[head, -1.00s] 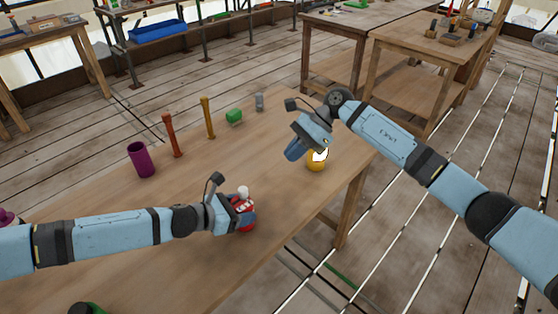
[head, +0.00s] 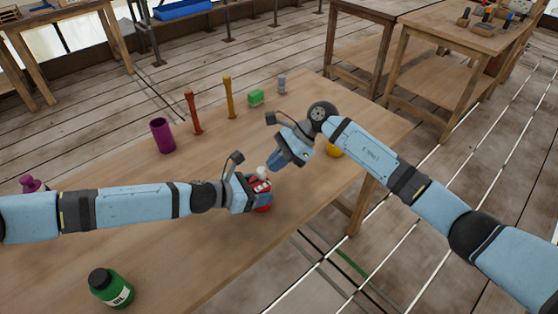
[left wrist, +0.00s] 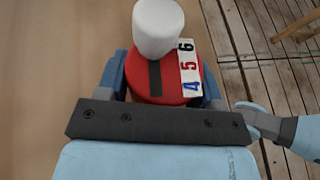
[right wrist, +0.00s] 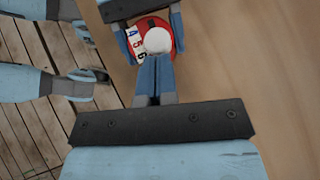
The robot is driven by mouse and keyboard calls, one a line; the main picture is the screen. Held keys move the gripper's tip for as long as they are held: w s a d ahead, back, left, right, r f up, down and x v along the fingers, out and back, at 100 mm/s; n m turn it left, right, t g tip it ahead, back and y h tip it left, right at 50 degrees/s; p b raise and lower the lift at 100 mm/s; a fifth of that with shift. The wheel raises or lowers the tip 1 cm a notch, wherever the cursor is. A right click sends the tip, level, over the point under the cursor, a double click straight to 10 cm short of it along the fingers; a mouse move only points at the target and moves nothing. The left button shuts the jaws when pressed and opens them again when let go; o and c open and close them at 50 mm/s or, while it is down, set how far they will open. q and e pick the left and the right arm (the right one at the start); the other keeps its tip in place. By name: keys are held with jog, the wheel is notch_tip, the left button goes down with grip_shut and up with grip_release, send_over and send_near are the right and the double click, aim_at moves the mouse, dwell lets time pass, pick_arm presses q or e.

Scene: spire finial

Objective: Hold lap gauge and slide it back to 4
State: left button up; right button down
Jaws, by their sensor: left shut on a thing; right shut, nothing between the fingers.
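The lap gauge is a round red body (left wrist: 150,80) with a white knob (left wrist: 158,27) on top and a white strip (left wrist: 190,68) numbered 4, 5, 6. A black line marks the red top beside the strip. My left gripper (head: 257,197) is shut on the red body from both sides, near the table's edge. The gauge also shows in the right wrist view, its white knob (right wrist: 158,41) uppermost. My right gripper (right wrist: 155,65) is shut and empty, its fingertips close to the knob; whether they touch it I cannot tell.
A yellow object (head: 334,149) sits partly behind my right arm. A purple cup (head: 162,135), red post (head: 193,113), orange post (head: 228,98), green block (head: 256,97) and grey object (head: 282,84) stand farther back. A green bottle (head: 112,288) stands at front left.

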aim_at(263, 172)
pick_arm(q)
jog(key=shift+r, duration=0.1)
pick_arm(e)
jog(key=shift+s+a, duration=0.55)
jog(key=shift+a, duration=0.3)
jog(key=shift+s+a, duration=0.55)
jog(key=shift+a, duration=0.3)
jog(key=d, duration=0.1)
jog(key=w+d, duration=0.1)
jog(key=d, duration=0.2)
jog(key=shift+w+d, duration=0.3)
jog(key=v, duration=0.9)
jog(key=shift+r, duration=0.45)
jog(key=shift+d, duration=0.1)
pick_arm(q)
jog(key=o, duration=1.1)
